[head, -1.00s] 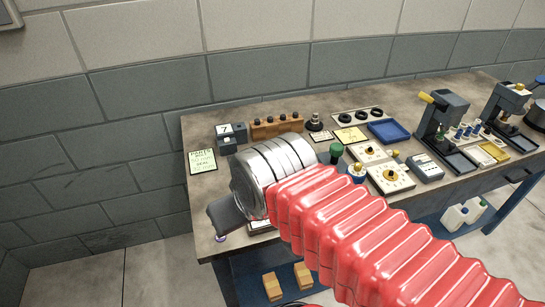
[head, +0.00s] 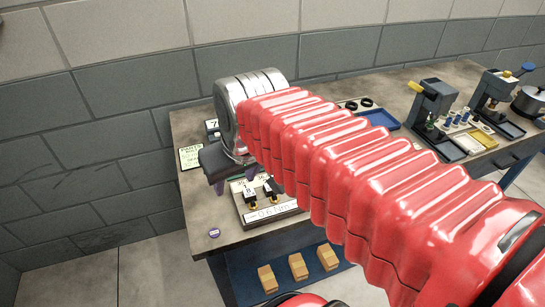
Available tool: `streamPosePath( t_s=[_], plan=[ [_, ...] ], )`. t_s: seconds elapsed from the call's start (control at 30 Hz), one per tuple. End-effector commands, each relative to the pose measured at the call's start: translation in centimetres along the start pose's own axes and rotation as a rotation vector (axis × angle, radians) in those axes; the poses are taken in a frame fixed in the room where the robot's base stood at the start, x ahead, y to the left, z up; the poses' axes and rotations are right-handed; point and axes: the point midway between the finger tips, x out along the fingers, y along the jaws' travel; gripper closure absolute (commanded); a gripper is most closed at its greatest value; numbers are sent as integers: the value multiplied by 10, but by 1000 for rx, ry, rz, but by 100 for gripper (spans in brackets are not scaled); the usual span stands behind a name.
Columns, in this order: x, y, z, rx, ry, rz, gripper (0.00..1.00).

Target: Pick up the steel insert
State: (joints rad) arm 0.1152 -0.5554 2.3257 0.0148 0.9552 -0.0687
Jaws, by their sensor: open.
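No steel insert can be clearly made out; much of the bench behind my arm is hidden. My gripper (head: 235,179) hangs below the silver end of my red-sleeved arm, over the left part of the bench. Its dark body and purple finger ends show, open, with nothing seen held between them. Just right of it, a light panel (head: 269,214) marked "-0.6 Nm" carries small black-and-white pieces (head: 262,191), one marked 8. The gap between the gripper and these pieces is hard to judge.
The workbench (head: 205,205) stands against a block wall. A green-yellow card (head: 190,157) lies at its left edge and a round badge (head: 214,232) at its front. A blue tray (head: 381,119), black rings (head: 359,104) and presses (head: 430,105) stand farther right.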

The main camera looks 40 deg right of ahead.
Motion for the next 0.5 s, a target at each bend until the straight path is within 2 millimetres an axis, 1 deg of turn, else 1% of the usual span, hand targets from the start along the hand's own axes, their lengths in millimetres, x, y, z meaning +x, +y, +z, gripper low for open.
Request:
streamPosePath(
  t_s=[0.03,0.1,0.27,0.5],
  plan=[
    [2,7,-11,11,-17,7,53],
    [4,16,-24,22,-35,13,53],
    [12,40,-52,48,-79,27,53],
    [30,81,-91,89,-144,40,53]
  ],
)
